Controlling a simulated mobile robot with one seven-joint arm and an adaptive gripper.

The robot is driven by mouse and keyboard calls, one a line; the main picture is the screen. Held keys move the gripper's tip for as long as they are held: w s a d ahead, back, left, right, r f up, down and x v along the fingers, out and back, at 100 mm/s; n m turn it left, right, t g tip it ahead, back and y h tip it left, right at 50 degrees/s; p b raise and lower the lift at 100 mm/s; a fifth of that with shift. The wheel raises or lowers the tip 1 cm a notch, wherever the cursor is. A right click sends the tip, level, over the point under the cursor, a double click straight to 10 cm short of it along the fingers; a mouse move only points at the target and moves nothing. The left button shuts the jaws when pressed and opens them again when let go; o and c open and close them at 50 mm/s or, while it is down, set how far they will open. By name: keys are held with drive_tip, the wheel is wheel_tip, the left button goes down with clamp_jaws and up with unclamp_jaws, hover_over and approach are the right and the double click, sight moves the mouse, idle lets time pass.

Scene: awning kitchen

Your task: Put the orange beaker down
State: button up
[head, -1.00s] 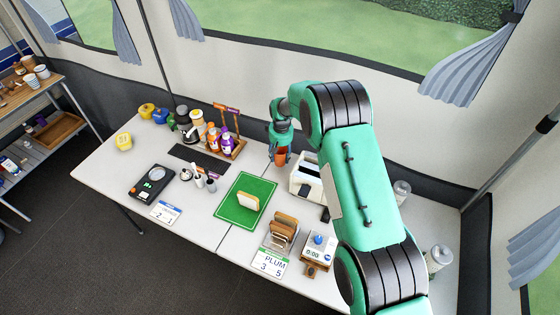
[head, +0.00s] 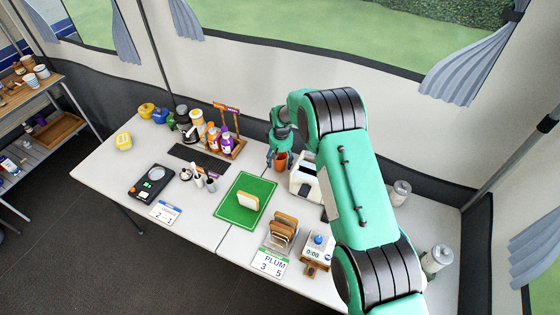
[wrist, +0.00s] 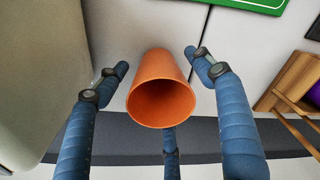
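The orange beaker (head: 281,161) stands on the white table, just left of the white toaster-like box (head: 303,178). In the wrist view the beaker (wrist: 160,88) sits in the middle with its open mouth towards the camera. My gripper (head: 272,153) is right beside the beaker at its left in the head view. In the wrist view the blue fingers of my gripper (wrist: 158,62) are spread, with clear gaps on both sides of the beaker. The beaker's base is hidden in the wrist view.
A green mat (head: 232,210) with a bread slice lies in front. A wooden rack (head: 238,148) with orange and purple bottles stands to the left. A toast rack (head: 283,232) and a small scale (head: 318,245) stand nearer. The tent wall is close behind.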

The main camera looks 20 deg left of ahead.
drive_tip(key=shift+r, duration=0.1)
wheel_tip(320, 180, up, 12)
drive_tip(key=p, duration=0.1)
drive_tip(key=shift+s+d, duration=0.3)
drive_tip(key=shift+s, duration=0.05)
idle(0.6)
idle(0.5)
drive_tip(key=shift+r, duration=0.1)
